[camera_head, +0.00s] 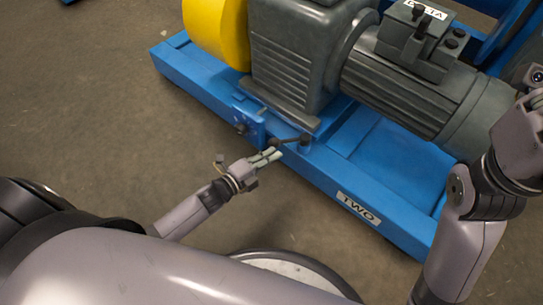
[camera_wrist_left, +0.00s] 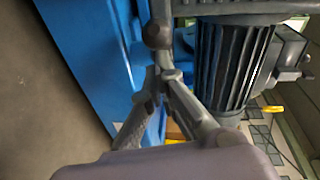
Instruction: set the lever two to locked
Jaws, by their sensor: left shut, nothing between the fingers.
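The lever (camera_head: 289,141) is a thin dark rod on the front edge of the blue base frame, above and left of the "TWO" label (camera_head: 358,207). In the left wrist view its round dark knob (camera_wrist_left: 157,36) is just beyond my fingertips. My left gripper (camera_head: 274,156) is shut and empty beside the lever's free end. Its fingers (camera_wrist_left: 165,76) also show in the left wrist view; I cannot tell whether they touch the knob. My right arm is at the right edge, with its fingers out of view. No locked mark is readable.
The blue frame (camera_head: 408,227) carries a grey gearbox and motor (camera_head: 400,92) and a yellow guard (camera_head: 215,30). A small blue bracket (camera_head: 248,124) stands on the frame's edge left of the lever. The concrete floor (camera_head: 95,110) at left is clear.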

